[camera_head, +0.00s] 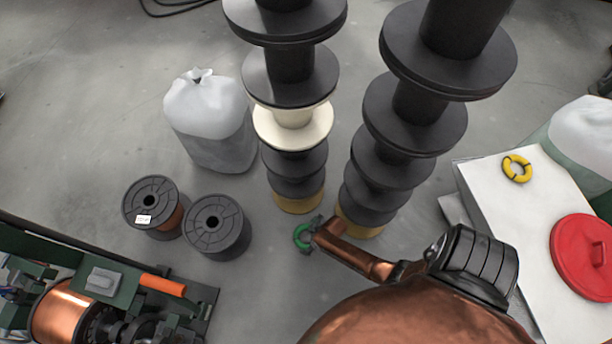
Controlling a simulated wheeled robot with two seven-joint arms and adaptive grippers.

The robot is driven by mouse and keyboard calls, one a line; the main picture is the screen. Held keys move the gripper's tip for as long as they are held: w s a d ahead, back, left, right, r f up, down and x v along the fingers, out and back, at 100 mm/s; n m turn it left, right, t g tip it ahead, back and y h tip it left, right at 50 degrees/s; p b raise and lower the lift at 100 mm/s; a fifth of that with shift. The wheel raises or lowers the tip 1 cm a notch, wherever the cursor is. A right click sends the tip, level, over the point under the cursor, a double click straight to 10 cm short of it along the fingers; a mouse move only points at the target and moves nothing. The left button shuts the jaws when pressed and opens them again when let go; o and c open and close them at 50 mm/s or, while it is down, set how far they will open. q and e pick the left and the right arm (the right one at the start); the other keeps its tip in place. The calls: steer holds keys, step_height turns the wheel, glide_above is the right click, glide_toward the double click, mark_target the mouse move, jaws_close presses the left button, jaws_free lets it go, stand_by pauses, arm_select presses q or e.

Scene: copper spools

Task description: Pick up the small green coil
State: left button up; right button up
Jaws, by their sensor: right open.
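The small green coil (301,237) is a little ring low in the middle of the head view, near the feet of the two dark spool stacks. My right gripper (308,235) is right at the coil, its arm reaching in from the lower right. Its jaws are open, with small dark fingers around or beside the coil's right part. The fingers cover part of the ring, and I cannot tell whether they touch it. My left gripper is not in view.
Two tall stacks of dark spools (290,75) (415,115) stand just behind. Two short spools (217,226) (153,205) and a white sack (210,120) are left. A green machine (100,285) fills the lower left. A white table (500,205) with a yellow ring (517,168) and red lid (583,257) is right.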

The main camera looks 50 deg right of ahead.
steer(key=shift+c, duration=0.4)
steer(key=c, duration=1.3)
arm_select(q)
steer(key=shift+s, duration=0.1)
arm_select(e)
steer(key=shift+r, duration=0.2)
steer(key=r+p, duration=0.2)
steer(key=r, duration=0.1)
steer(key=shift+w+r+p, duration=0.2)
steer(key=shift+r+p, duration=0.1)
steer(key=shift+p, duration=0.1)
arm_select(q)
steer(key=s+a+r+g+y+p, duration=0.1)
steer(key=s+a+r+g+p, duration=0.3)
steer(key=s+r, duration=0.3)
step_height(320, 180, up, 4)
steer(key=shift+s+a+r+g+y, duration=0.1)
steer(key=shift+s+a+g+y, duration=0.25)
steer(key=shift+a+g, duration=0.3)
arm_select(e)
steer(key=r, duration=0.6)
steer(key=shift+s, duration=0.2)
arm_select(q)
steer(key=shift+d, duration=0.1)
